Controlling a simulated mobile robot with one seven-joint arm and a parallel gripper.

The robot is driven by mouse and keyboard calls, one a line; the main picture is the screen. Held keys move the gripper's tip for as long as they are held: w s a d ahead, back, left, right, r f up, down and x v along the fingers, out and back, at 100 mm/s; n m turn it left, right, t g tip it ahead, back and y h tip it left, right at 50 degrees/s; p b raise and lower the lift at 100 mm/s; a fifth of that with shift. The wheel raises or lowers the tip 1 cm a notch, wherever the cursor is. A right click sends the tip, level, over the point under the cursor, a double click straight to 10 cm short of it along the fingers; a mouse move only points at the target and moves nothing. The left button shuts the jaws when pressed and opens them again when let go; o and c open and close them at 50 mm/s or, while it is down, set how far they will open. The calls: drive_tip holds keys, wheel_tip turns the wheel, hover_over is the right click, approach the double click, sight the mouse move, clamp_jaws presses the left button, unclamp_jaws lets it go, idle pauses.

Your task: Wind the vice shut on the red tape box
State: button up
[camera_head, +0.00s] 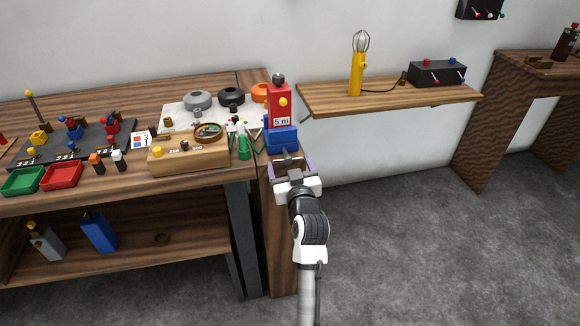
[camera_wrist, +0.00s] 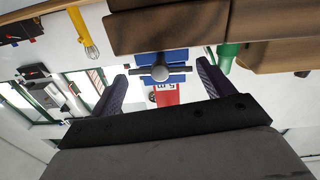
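The blue vice (camera_head: 283,136) sits at the right end of the workbench. The red tape box (camera_head: 280,103), marked "5 m", stands upright in it. Whether the jaws touch the box I cannot tell. In the wrist view the picture is upside down: the blue vice (camera_wrist: 176,56) is above and the red tape box (camera_wrist: 166,95) hangs below. The grey vice handle (camera_wrist: 160,72), a round screw end with a crossbar, faces my camera. My gripper (camera_wrist: 163,66) is open, one finger on each side of the handle, with small gaps visible. In the head view my gripper (camera_head: 290,164) is just in front of the vice.
Left of the vice stand a green bottle (camera_head: 243,148) and a wooden block (camera_head: 188,155) with knobs. Red (camera_head: 62,176) and green (camera_head: 22,181) trays lie further left. A wall shelf (camera_head: 400,97) with a yellow lamp (camera_head: 356,75) is at the right. The floor below it is clear.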

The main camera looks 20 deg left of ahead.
drive_tip(key=shift+c, duration=0.8)
drive_tip(key=shift+m, duration=0.4)
drive_tip(key=m+p, duration=0.1)
drive_tip(key=m, duration=0.1)
drive_tip(key=shift+r+m+p, duration=0.1)
drive_tip(key=shift+m+p, duration=0.2)
drive_tip(key=shift+m, duration=0.1)
drive_tip(key=shift+m+p, duration=1.05)
drive_tip(key=shift+m, duration=1.15)
drive_tip(key=o, duration=0.9)
